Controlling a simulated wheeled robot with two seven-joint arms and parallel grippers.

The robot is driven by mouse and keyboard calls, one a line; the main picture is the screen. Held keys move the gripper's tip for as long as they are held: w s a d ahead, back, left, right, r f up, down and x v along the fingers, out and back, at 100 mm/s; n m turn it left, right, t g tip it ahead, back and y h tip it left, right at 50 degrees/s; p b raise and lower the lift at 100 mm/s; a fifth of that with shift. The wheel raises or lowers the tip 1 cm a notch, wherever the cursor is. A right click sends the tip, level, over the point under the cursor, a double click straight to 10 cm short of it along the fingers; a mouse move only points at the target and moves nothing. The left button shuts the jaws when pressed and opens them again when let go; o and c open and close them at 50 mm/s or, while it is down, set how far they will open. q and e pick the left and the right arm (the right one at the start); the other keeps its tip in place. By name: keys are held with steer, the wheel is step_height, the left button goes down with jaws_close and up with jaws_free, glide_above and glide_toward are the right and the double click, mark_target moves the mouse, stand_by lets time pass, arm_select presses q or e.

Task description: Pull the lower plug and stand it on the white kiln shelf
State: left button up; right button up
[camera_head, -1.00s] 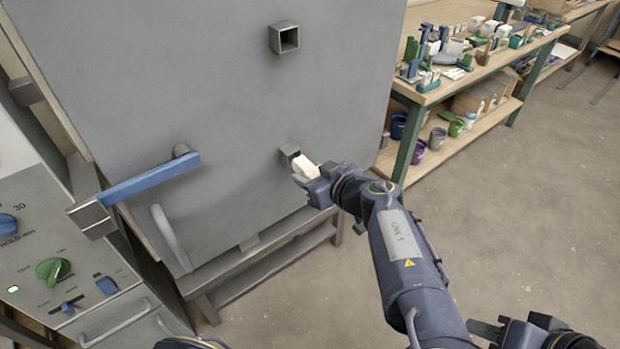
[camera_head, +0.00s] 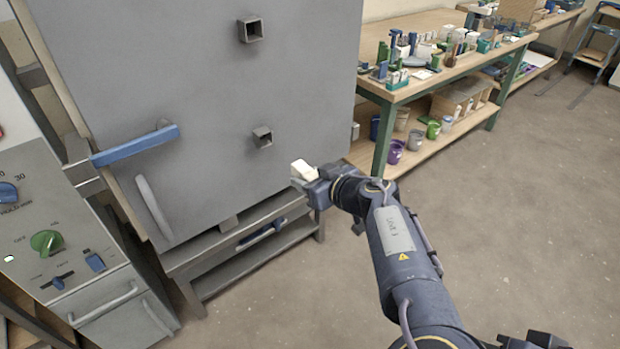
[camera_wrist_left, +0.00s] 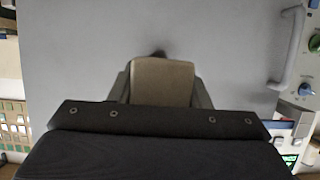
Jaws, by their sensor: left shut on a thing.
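The lower plug (camera_head: 301,169) is a cream block. My left gripper (camera_head: 311,184) is shut on it and holds it in the air, to the right of and below the lower square port (camera_head: 262,137) in the grey kiln door. The plug is apart from the port, whose dark opening shows. In the left wrist view the plug (camera_wrist_left: 161,82) fills the space between the fingers, facing the grey door, with a dark spot behind its top edge. A dark part of what may be my right gripper (camera_head: 537,341) is cut off at the bottom edge. I cannot make out a white kiln shelf.
The grey kiln door (camera_head: 190,75) has an upper square port (camera_head: 251,30) and a blue lever (camera_head: 135,146). A control panel (camera_head: 50,235) stands at left. A wooden bench (camera_head: 400,92) with tools stands at the back, buckets on its lower shelf. The floor at right is clear.

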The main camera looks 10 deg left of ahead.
arm_select(q)
steer(key=shift+d, duration=0.1)
steer(key=s+d, duration=0.5)
steer(key=d, duration=0.1)
steer(key=shift+s+d, duration=0.15)
steer(key=shift+d, duration=0.15)
stand_by(1.0)
steer(key=shift+a, duration=0.1)
